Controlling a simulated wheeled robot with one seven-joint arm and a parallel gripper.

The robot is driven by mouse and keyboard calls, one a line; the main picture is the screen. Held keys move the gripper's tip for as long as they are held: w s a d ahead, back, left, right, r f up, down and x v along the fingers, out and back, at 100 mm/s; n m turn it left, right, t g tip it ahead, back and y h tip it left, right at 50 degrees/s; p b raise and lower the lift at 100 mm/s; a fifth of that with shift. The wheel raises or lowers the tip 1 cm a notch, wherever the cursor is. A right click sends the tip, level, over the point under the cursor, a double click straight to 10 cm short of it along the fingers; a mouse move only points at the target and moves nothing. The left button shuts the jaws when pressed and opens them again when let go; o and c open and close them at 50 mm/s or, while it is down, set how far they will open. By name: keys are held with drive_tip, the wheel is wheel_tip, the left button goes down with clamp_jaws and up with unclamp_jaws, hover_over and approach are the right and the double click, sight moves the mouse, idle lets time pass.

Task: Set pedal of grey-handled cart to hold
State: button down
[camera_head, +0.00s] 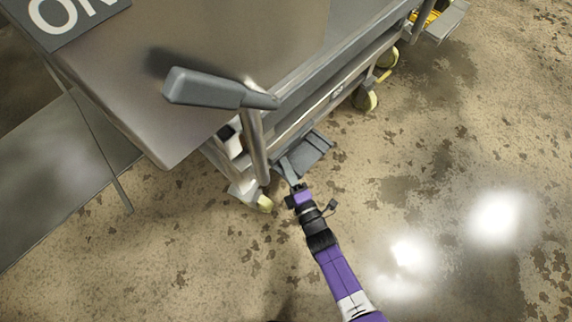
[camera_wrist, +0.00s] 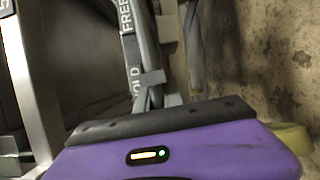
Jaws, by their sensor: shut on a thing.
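The grey-handled cart stands in the upper middle of the head view, with its thick grey handle (camera_head: 205,88) sticking out over its corner. Its grey pedal (camera_head: 308,153) is low at the cart's side, near a caster. My gripper (camera_head: 297,188) is at the pedal's near end, low over the floor, and is shut on it. In the wrist view, a plate (camera_wrist: 130,48) carries the words FREE and HOLD. The fingertips are largely hidden by the gripper's body.
A pale yellow caster (camera_head: 264,203) is just left of my gripper, and more casters (camera_head: 366,99) are farther along the cart. A grey panel (camera_head: 65,170) lies at the left. The stained floor (camera_head: 450,160) at the right is clear.

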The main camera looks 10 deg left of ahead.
drive_tip(key=shift+d+f+n+t, duration=0.1)
drive_tip(key=shift+f+n+t, duration=0.2)
drive_tip(key=shift+f+n, duration=0.4)
drive_tip(key=shift+r, duration=0.15)
drive_tip(key=c, duration=1.5)
unclamp_jaws()
drive_tip(key=shift+p+v, duration=0.9)
drive_tip(key=shift+v, duration=2.95)
drive_tip(key=shift+d, duration=0.15)
